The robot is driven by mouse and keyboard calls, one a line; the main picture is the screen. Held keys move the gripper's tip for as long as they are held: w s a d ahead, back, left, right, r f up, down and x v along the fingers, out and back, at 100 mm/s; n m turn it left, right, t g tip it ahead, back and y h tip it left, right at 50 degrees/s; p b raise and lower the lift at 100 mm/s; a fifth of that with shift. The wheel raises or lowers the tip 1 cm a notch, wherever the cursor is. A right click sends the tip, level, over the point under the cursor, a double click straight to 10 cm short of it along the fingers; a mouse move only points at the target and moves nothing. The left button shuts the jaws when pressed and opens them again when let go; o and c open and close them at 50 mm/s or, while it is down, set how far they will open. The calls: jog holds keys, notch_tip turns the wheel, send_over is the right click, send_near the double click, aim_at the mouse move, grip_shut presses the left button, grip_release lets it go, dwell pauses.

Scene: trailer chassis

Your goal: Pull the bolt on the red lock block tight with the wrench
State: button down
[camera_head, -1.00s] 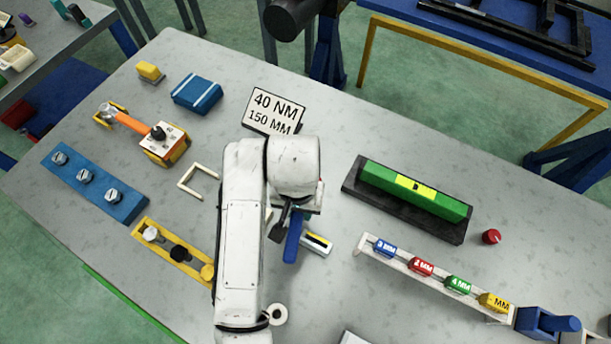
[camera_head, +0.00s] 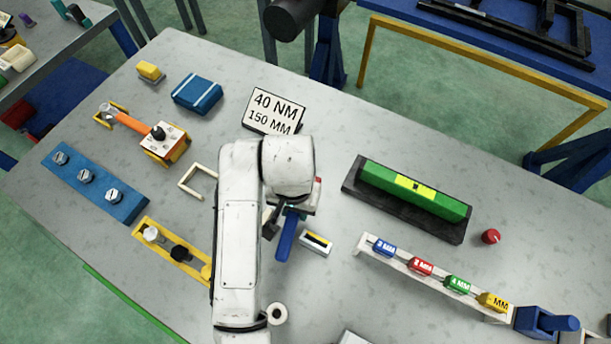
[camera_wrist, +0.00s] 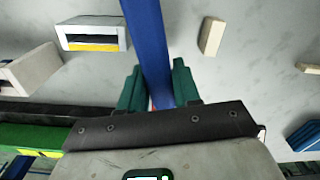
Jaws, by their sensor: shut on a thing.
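My gripper (camera_wrist: 157,88) is shut on a blue bar-like handle (camera_wrist: 150,45), which stands between its green fingers in the wrist view. In the head view the blue handle (camera_head: 287,238) sticks out below my wrist, over the middle of the table. The rest of this tool is hidden, so I cannot tell its head. A small red patch (camera_head: 318,188) shows beside my wrist; I cannot tell what it belongs to. I cannot make out a red lock block or its bolt. An orange-handled tool (camera_head: 132,123) lies at the left across a yellow stand and a white-topped yellow block.
A sign (camera_head: 274,111) reads 40 NM, 150 MM. A small white box (camera_head: 316,243) lies right of the handle. A green bar (camera_head: 415,190) in a black holder, a red knob (camera_head: 491,236) and a rack of labelled blocks (camera_head: 425,280) stand at right. Bolted blue block (camera_head: 93,184) at left.

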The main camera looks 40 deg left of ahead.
jog(key=shift+w+d+r, duration=0.1)
jog(key=shift+w+d, duration=0.05)
jog(key=shift+d, duration=0.05)
jog(key=shift+r, duration=2.95)
